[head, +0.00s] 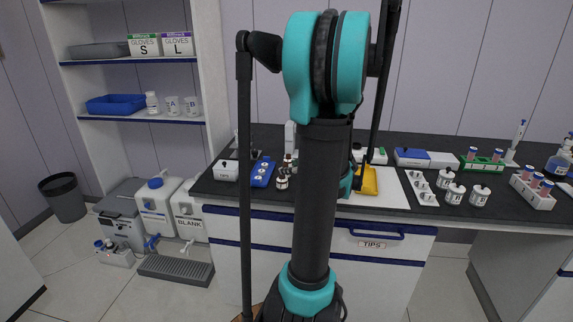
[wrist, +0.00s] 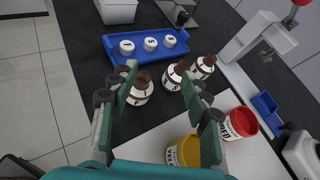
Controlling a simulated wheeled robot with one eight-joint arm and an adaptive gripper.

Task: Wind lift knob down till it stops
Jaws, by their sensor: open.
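I cannot pick out the lift knob with certainty. In the wrist view a pale upright device (wrist: 258,40) stands at the upper right, with a red round part (wrist: 290,23) at the picture's edge. A small dark knob-like part (wrist: 182,17) shows at the top, by a grey stand. My gripper (wrist: 158,80) is open and empty, its fingers pointing toward brown-capped bottles (wrist: 143,90). It appears apart from the device and the dark part. In the head view my arm hides most of the middle of the bench.
A blue tray (wrist: 175,50) with white round lids lies beyond the bottles. A red tub (wrist: 239,124) and a yellow tub (wrist: 174,155) stand close to the right finger. In the head view, white jars (head: 480,196) and tube racks (head: 483,163) stand on the right of the dark bench.

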